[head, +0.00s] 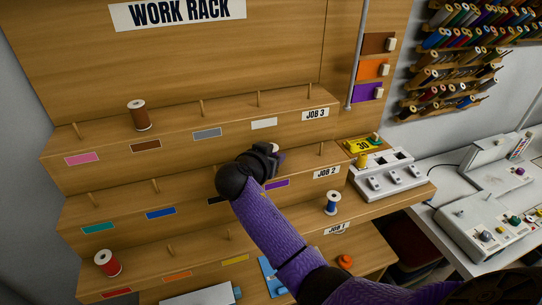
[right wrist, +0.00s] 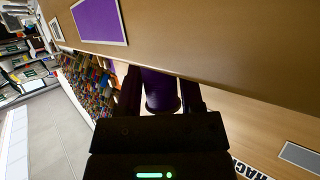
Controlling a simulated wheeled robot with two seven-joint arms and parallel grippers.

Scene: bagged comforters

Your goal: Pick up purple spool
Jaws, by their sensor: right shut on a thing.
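My right gripper (head: 268,156) is in front of the work rack, at the right part of the JOB 2 row, above the purple label (head: 278,184). It is shut on the purple spool (right wrist: 161,90), whose purple thread shows between the two dark fingers in the right wrist view. In the head view only a small white and purple part of the spool (head: 277,149) shows; the gripper hides the rest. I cannot tell whether the spool touches a peg. My left gripper is not in view.
The stepped wooden rack holds a brown spool (head: 138,114) on JOB 3, and a red spool (head: 106,262) and a blue spool (head: 332,202) lower down. Several bare pegs stick up along the steps.

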